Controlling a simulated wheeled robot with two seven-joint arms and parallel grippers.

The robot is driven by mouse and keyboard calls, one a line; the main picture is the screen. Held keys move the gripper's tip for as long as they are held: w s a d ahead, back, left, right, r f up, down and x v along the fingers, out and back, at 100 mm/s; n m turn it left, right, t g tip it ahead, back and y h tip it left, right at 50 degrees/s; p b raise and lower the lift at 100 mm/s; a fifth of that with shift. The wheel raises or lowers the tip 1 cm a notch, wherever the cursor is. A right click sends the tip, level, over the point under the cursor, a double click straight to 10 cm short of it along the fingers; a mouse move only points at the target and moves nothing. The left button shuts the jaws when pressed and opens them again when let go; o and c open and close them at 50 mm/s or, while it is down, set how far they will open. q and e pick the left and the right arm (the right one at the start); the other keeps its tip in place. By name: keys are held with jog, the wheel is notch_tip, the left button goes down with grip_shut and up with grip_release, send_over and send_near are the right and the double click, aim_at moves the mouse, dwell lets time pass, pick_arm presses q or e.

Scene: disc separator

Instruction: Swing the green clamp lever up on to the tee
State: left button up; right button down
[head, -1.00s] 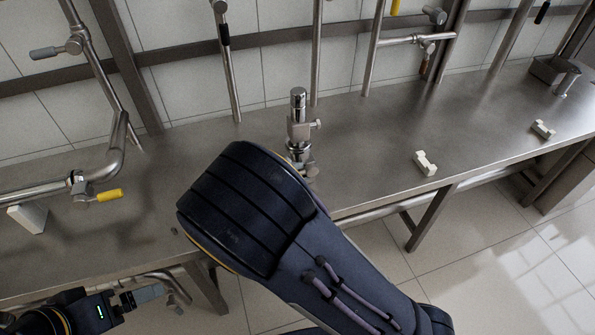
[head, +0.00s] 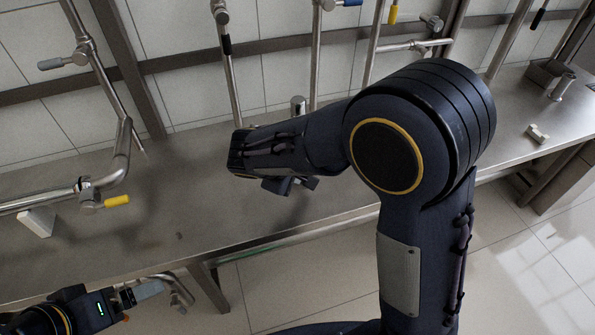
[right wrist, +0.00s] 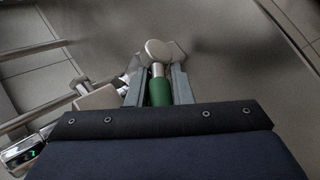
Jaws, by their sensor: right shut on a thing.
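In the right wrist view the green clamp lever (right wrist: 160,92) lies between the two fingers of my right gripper (right wrist: 158,76), which is shut on it. A round metal end (right wrist: 157,49) shows just beyond the green grip. In the head view my right gripper (head: 290,185) is partly seen below the forearm, over the bench, and the lever is hidden there. Only the top of a chrome fitting (head: 298,104) shows above my right forearm; its lower part is hidden. I cannot make out the tee clearly. My left gripper (head: 148,291) is low at the left, its jaw opening unclear.
The steel bench (head: 120,225) is largely clear left of my right arm. A pipe with a yellow handle (head: 117,200) stands at the left beside a white block (head: 38,222). Upright pipes (head: 229,75) line the back. A pale block (head: 537,133) lies at the right.

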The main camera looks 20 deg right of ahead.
jog(key=y, duration=0.1)
jog(key=d+r+y, duration=0.1)
jog(key=y, duration=0.1)
jog(key=d+m+y+p, duration=0.1)
jog(key=y, duration=0.1)
jog(key=shift+w+r, duration=0.1)
jog(key=shift+r, duration=0.15)
jog(key=shift+d+m+y, duration=0.2)
jog(key=shift+y, duration=0.75)
jog(key=shift+d+m+y, duration=0.15)
jog(key=shift+m+y, duration=0.05)
jog(key=shift+y, duration=0.75)
jog(key=shift+f, duration=0.1)
jog(key=c, duration=1.3)
grip_release()
jog(key=shift+d+g, duration=0.1)
jog(key=shift+g, duration=0.2)
jog(key=v, duration=0.7)
jog(key=shift+s+d+r+p, duration=0.1)
jog(key=shift+s+r+p, duration=0.2)
jog(key=shift+r+p, duration=0.05)
